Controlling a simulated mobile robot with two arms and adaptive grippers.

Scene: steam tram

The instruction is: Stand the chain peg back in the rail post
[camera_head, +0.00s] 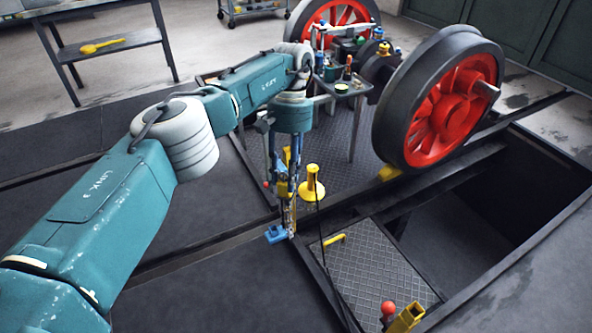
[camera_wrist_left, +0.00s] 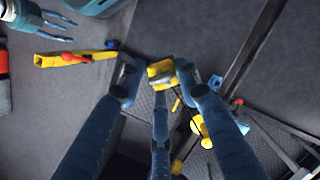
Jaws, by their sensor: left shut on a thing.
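My left gripper (camera_head: 285,190) points down near the middle of the head view. In the left wrist view its blue fingers (camera_wrist_left: 157,78) are closed around a yellow piece, apparently the chain peg (camera_wrist_left: 160,69). The peg is partly hidden by the fingers. A hollow-topped yellow post (camera_head: 405,318), apparently the rail post, stands at the bottom right of the head view, apart from the gripper. It also shows in the left wrist view (camera_wrist_left: 85,57). A gripper, apparently my right (camera_wrist_left: 45,22), has its fingers spread and empty at that view's top left.
A yellow flanged cone (camera_head: 312,187) stands close right of my left gripper. A red ball (camera_head: 388,308) is beside the post. An open pit (camera_head: 455,235) lies right of the chequered plate (camera_head: 375,270). A large red wheel (camera_head: 440,105) and a small tool table (camera_head: 345,88) stand behind.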

